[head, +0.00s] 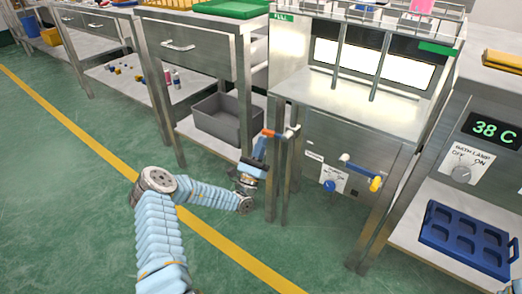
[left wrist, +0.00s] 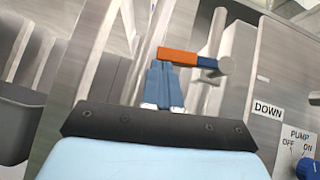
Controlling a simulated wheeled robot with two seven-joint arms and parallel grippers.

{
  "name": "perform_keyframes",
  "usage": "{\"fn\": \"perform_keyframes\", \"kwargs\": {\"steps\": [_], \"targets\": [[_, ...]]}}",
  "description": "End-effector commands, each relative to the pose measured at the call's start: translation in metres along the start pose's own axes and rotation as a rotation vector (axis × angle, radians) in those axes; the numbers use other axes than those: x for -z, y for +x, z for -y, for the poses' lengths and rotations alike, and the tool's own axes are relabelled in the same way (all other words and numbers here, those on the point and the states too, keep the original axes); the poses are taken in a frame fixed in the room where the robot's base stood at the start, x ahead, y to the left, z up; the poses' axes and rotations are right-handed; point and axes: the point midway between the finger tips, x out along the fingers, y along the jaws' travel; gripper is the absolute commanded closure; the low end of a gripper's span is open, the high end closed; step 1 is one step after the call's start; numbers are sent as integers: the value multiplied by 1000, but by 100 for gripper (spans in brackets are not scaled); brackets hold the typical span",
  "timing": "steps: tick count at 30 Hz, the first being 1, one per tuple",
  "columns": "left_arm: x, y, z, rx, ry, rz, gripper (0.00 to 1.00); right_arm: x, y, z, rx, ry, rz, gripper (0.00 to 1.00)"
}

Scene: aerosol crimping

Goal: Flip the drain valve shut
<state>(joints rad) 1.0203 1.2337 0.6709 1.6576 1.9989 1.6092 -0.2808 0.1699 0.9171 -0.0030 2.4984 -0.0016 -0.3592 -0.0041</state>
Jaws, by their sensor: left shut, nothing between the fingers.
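My left gripper (head: 262,142) is shut and empty at the left side of the steel cabinet. In the left wrist view its blue fingers (left wrist: 164,72) point up at an orange-and-blue lever (left wrist: 190,58), with the tips just below or against it; contact is unclear. The lever's orange part shows in the head view (head: 268,132). A blue-and-white bar with a yellow end (head: 375,184) sticks out of the cabinet front, clear of the gripper. No label marks either as the drain valve. My right gripper is out of view.
A pump switch with a blue knob (head: 330,186) is on the cabinet front (head: 325,130); a DOWN label (left wrist: 268,109) is near the lever. A grey bin (head: 222,118) sits on the left shelf. A blue tray (head: 466,238) lies at the right. Steel legs stand close by.

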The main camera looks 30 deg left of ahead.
Motion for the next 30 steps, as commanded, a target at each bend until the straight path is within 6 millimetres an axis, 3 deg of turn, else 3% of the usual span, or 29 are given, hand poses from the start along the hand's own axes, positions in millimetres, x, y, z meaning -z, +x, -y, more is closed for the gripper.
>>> {"fn": "perform_keyframes", "kwargs": {"steps": [7,12,22,26,30], "targets": [[-1,0,0,3,3,0,100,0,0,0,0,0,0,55],[-12,12,-5,104,107,2,100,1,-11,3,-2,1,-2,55],[-10,10,-5,125,124,0,100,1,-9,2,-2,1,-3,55],[-4,4,-7,125,123,0,100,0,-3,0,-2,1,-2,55],[17,-17,-11,127,119,-2,100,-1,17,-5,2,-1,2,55]]}}
